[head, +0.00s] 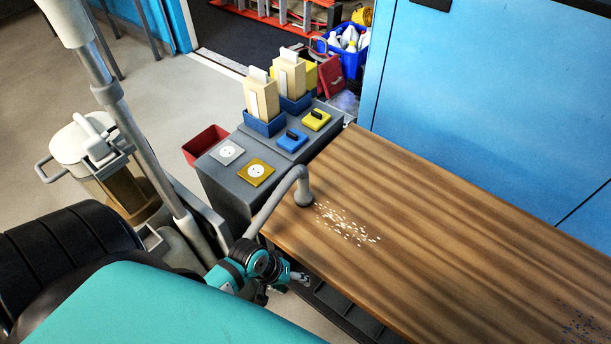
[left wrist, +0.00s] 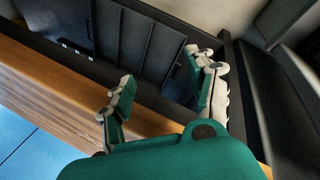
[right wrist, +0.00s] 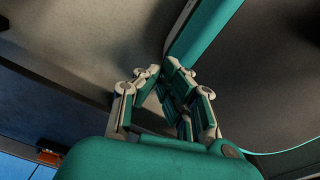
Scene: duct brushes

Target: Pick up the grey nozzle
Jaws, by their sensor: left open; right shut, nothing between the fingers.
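A grey bent tube with a round flared end, the only thing that looks like the grey nozzle (head: 304,192), stands with that end on the near left corner of the wooden tabletop (head: 450,220). Its lower part runs down behind my left arm. My left gripper (head: 303,278) is open and empty, below and just off the table's near edge, apart from the nozzle's end. In the left wrist view its spread fingers (left wrist: 160,72) are over a dark ribbed panel, with no nozzle between them. My right gripper (right wrist: 161,72) is shut and empty, outside the head view.
A white-lidded canister (head: 90,145) and a red bin (head: 205,144) stand left. Most of the tabletop is clear.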

